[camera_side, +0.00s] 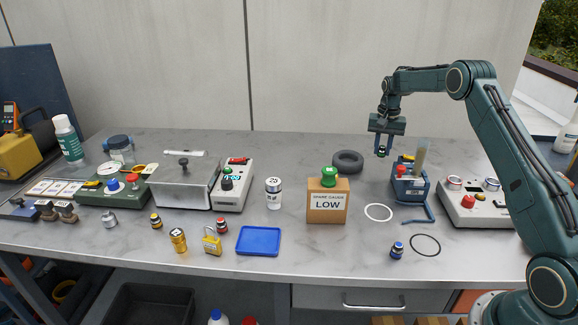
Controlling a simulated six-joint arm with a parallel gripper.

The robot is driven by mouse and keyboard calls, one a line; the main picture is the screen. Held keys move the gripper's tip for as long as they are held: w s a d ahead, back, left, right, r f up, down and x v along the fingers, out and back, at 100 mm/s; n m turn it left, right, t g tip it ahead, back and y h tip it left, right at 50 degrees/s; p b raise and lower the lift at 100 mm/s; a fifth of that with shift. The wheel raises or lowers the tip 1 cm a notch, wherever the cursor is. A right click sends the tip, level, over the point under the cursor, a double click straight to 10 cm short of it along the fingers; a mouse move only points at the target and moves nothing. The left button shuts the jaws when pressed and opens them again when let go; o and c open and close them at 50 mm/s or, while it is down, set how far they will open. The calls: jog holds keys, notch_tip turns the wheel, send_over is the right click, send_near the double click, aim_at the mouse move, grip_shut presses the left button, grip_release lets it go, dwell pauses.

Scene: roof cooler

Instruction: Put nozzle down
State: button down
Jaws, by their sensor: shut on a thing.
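My gripper (382,150) is at the end of my arm, raised above the bench on the right half of the side view, pointing down. It is shut on a small dark thing, taken to be the nozzle, which is mostly hidden between the fingers. The gripper is behind and left of a blue holder (410,187) with several items in it. A small blue-and-dark fitting (397,250) stands on the bench. A white ring (378,212) and a black ring (425,245) lie flat on the bench near it.
A white control box (474,203) stands at right. The bench (330,257) has free room at its front middle.

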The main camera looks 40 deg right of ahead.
aim_at(381, 156)
jog(key=shift+f, duration=2.1)
jog(key=shift+f, duration=0.2)
jog(key=c, duration=1.2)
grip_release()
jog(key=shift+r, duration=0.15)
notch_tip(381, 156, up, 12)
